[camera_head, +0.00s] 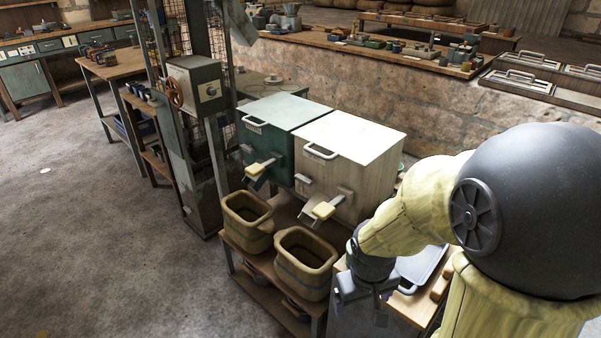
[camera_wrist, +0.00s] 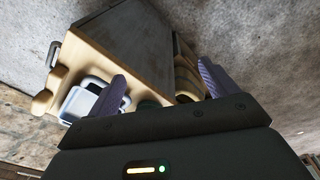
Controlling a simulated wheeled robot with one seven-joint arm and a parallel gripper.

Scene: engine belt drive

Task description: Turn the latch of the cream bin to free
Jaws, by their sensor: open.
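The cream bin (camera_head: 348,142) is a pale box with a bar handle on its front, right of a green bin (camera_head: 284,110). Its latch (camera_head: 323,210) is a cream-yellow grip on a metal piece low on its front, sticking out over a tub. I cannot tell from this angle whether the latch is locked or free. My gripper (camera_head: 366,300) is right of and below the latch, apart from it, pointing down beside a wooden bench. In the wrist view my gripper (camera_wrist: 160,72) shows two purple fingers spread apart with nothing held; neither bin is recognisable there.
Two tan tubs (camera_head: 305,262) (camera_head: 247,221) stand on the shelf below the bins. A bench (camera_head: 405,302) with a grey tray (camera_head: 423,266) lies close by my gripper. A grey cabinet with a red wheel (camera_head: 175,92) stands left. The floor at left is clear.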

